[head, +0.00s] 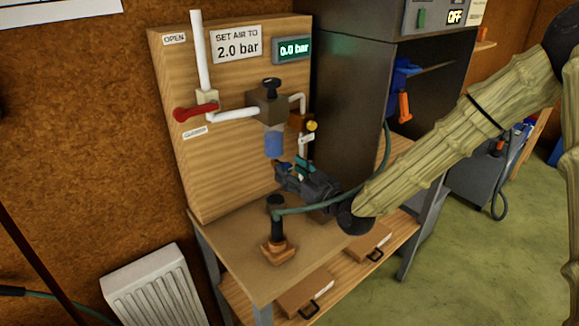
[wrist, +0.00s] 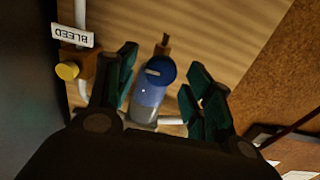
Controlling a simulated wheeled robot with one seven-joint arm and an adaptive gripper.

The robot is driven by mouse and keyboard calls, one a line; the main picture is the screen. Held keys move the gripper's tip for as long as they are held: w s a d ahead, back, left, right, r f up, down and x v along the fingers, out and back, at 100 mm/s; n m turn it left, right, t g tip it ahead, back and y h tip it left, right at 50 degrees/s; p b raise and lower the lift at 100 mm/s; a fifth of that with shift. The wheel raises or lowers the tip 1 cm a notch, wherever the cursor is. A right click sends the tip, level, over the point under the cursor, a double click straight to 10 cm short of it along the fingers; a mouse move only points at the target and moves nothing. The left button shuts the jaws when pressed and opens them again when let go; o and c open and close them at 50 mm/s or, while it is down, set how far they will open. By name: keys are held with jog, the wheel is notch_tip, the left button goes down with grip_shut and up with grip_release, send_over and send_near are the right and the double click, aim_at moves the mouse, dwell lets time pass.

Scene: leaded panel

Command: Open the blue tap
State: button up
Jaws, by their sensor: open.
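The blue tap (wrist: 161,70) is a round blue knob with a white mark on its face, under a translucent blue bowl (wrist: 149,98) in the wrist view. A small brass piece (wrist: 164,43) sticks out beyond it. In the head view the blue bowl (head: 274,144) hangs below the regulator, and the tap is small and partly hidden by my gripper. My gripper (head: 293,167) is open just below the bowl. In the wrist view, its teal fingers stand on either side of the tap, with visible gaps; I cannot tell whether the tap lies at fingertip depth.
A red lever (head: 195,111) sits between OPEN and CLOSED labels. The regulator has a black knob (head: 271,88); the display (head: 293,49) reads 0.0 bar. A yellow knob (wrist: 67,71) is beside the BLEED label. A black-handled tool (head: 277,235) stands on the bench; a green hose crosses nearby.

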jog(key=shift+w+a, duration=0.25)
jog(key=shift+w, duration=0.1)
jog(key=c, duration=1)
jog(key=shift+f, duration=0.1)
jog(key=shift+s+a+f+n+b, duration=0.1)
jog(key=shift+n+b, duration=3.75)
jog(key=shift+b, duration=0.85)
jog(key=shift+a+n+b, duration=0.1)
jog(key=shift+n+b, duration=3.75)
jog(key=shift+b, duration=0.85)
